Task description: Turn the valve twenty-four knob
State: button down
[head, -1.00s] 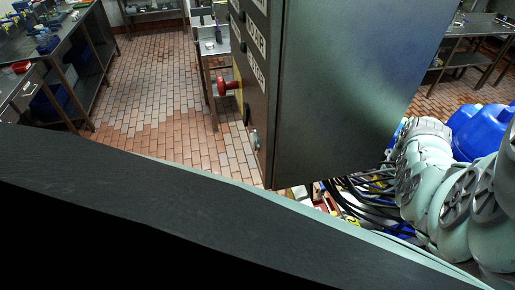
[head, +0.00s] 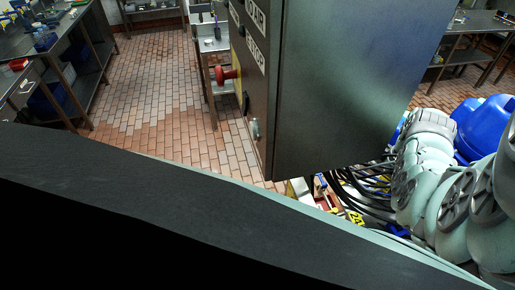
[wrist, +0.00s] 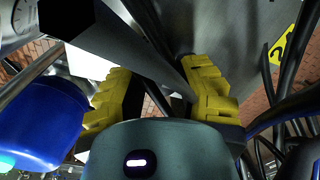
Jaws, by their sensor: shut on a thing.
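My gripper (wrist: 160,92) has two yellow, ridged fingers, seen in the wrist view. They stand apart and are shut on a grey metal part (wrist: 150,52) that runs between them. Whether this part is the valve twenty-four knob I cannot tell. A yellow tag showing a "2" (wrist: 283,47) is to the right of the fingers; its other part is cut off. In the head view a yellow tag reading 24 (head: 356,218) is low among black hoses, below the dark cabinet. My gripper is hidden in the head view.
Black hoses (head: 350,190) and blue containers (head: 482,128) crowd the right. Steel tables (head: 75,45) line the left. Tiled floor (head: 160,85) between is clear.

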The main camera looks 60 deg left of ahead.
jog(key=shift+d, duration=0.15)
jog(key=c, duration=0.9)
grip_release()
jog(key=shift+d+f, duration=0.1)
jog(key=shift+c, duration=0.2)
jog(key=o, duration=0.4)
jog(key=shift+a+r, duration=0.2)
jog(key=shift+r, duration=3.6)
